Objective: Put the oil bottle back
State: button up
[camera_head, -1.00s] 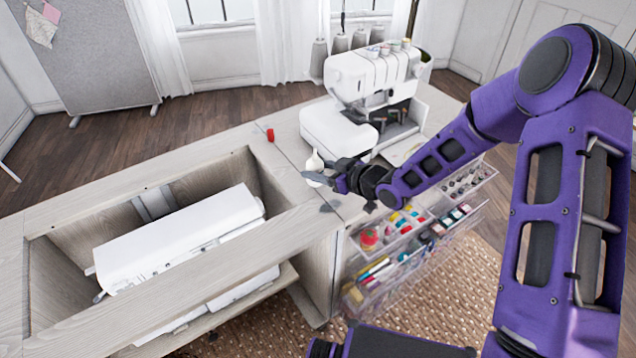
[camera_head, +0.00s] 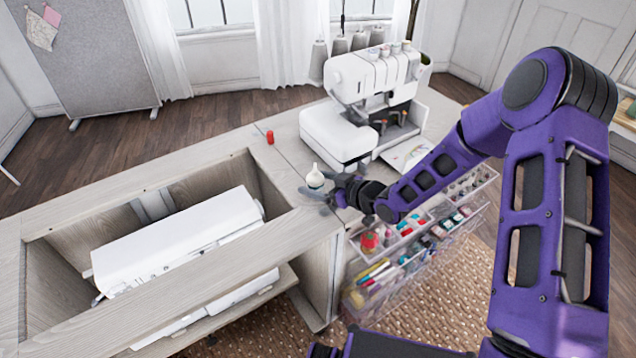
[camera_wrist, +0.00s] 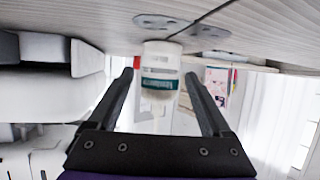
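The oil bottle (camera_head: 315,178), small and white with a pointed tip and a teal label, stands upright on the cabinet top near the sewing machine's front left corner. It also shows in the wrist view (camera_wrist: 161,75), between the two fingers and with a gap on each side. My gripper (camera_head: 325,194) is low over the cabinet top at the bottle, coming from the right. In the wrist view my gripper (camera_wrist: 160,78) is open, its dark fingers spread on either side of the bottle. The wrist picture is upside down, with the wooden top uppermost.
A white overlock machine (camera_head: 345,135) stands behind the bottle. A red spool or cap (camera_head: 270,137) lies to the left. An open well holding a white sewing machine (camera_head: 180,240) takes up the cabinet's left. Clear drawers of sewing supplies (camera_head: 410,235) hang open below my arm.

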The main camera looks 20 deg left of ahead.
jog(key=shift+r, duration=0.1)
jog(key=shift+d+r, duration=0.15)
jog(key=shift+d, duration=0.1)
jog(key=p+v, duration=0.1)
jog(key=v, duration=1)
jog(key=shift+s+d+r+p, duration=0.15)
jog(key=shift+s+r+p, duration=0.05)
jog(key=shift+p, duration=0.15)
